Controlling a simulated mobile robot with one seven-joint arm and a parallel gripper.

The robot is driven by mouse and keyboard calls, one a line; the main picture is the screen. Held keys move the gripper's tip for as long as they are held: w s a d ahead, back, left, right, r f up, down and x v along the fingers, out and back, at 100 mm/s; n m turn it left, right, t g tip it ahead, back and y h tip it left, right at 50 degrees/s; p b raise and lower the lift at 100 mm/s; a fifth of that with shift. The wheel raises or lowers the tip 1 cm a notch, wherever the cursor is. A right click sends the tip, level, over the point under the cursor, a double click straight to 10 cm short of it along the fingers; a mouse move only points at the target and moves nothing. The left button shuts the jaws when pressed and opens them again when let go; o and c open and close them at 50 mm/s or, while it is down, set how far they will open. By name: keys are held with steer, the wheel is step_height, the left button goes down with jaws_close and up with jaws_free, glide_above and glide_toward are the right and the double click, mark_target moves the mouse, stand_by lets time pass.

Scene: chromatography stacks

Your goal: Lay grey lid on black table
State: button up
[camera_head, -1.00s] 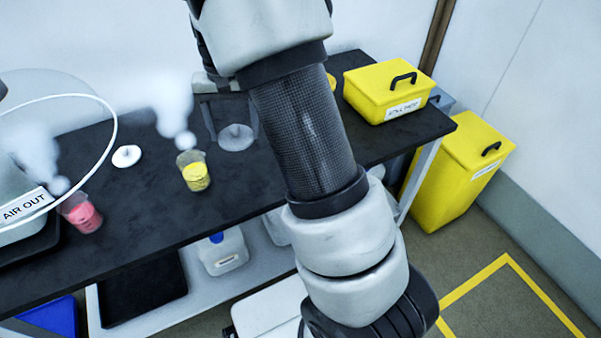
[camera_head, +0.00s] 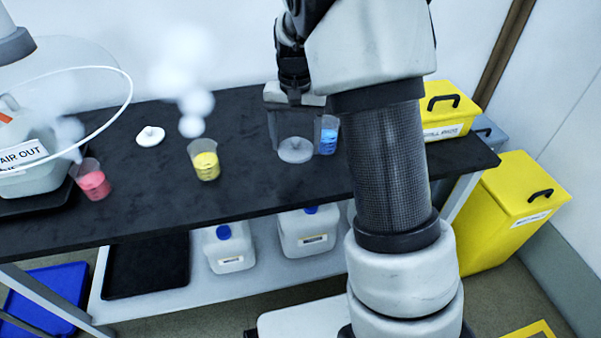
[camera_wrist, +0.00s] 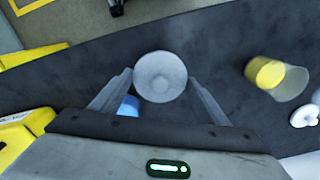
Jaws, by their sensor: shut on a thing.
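The grey lid (camera_head: 295,150) is a round disc with a small knob, between the two fingers of my gripper (camera_head: 296,142), over the right half of the black table (camera_head: 255,190). In the wrist view the lid (camera_wrist: 160,77) sits between the fingertips of my gripper (camera_wrist: 160,82), which is shut on it. The lid is low over the table; I cannot tell whether it touches the top. A beaker with blue contents (camera_head: 328,135) stands just right of the lid, partly hidden by my arm.
A beaker with yellow contents (camera_head: 205,162) stands left of the lid. Farther left are a white lid (camera_head: 150,136) and a beaker with red contents (camera_head: 92,182). A yellow box (camera_head: 447,108) stands at the right end. Bare table lies between the yellow beaker and the grey lid.

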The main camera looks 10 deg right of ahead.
mark_target(296, 176)
step_height(296, 176, down, 9)
steer(key=shift+r+b, duration=0.2)
steer(key=shift+b, duration=0.85)
steer(key=shift+f, duration=0.1)
steer(key=o, duration=1)
